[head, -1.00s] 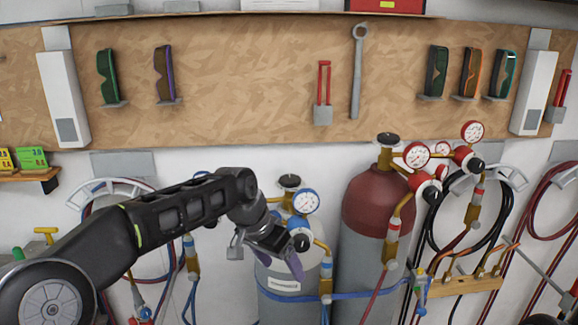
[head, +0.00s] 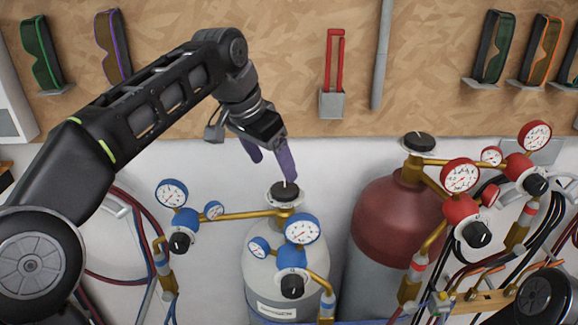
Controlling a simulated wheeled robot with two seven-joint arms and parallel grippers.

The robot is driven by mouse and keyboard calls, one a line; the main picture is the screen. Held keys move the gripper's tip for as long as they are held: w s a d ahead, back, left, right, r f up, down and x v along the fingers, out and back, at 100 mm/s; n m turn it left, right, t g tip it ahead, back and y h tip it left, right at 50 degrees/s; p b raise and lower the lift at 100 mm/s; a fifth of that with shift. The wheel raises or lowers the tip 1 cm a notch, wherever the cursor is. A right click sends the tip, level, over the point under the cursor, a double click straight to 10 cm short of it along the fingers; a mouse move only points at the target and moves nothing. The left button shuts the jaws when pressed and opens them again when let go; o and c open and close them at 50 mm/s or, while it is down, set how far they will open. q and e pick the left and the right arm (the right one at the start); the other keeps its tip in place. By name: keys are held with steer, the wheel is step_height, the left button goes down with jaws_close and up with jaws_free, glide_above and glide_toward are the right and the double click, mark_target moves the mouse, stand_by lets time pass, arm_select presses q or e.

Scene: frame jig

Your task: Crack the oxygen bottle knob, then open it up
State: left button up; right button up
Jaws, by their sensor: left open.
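The grey-white oxygen bottle (head: 262,285) with blue-rimmed gauges stands against the wall at the lower centre. Its black knob (head: 285,189) sits on top of the brass valve. My left gripper (head: 270,158) is open and empty, pointing down just above the knob. One purple finger is close over the knob and the other is up to its left. I cannot tell whether the near finger touches the knob. My right gripper is out of view.
A dark red bottle (head: 398,222) with its own black knob (head: 418,142) and red gauges (head: 460,175) stands to the right. A blue gauge (head: 172,193) sticks out left of the oxygen valve. Goggles (head: 40,55) and a red-handled tool (head: 335,62) hang on the board above.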

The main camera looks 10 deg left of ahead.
mark_target(284, 189)
arm_select(q)
steer(key=shift+p+x, duration=0.3)
steer(key=shift+x, duration=3.45)
steer(key=shift+s, duration=0.1)
steer(key=c, duration=1.4)
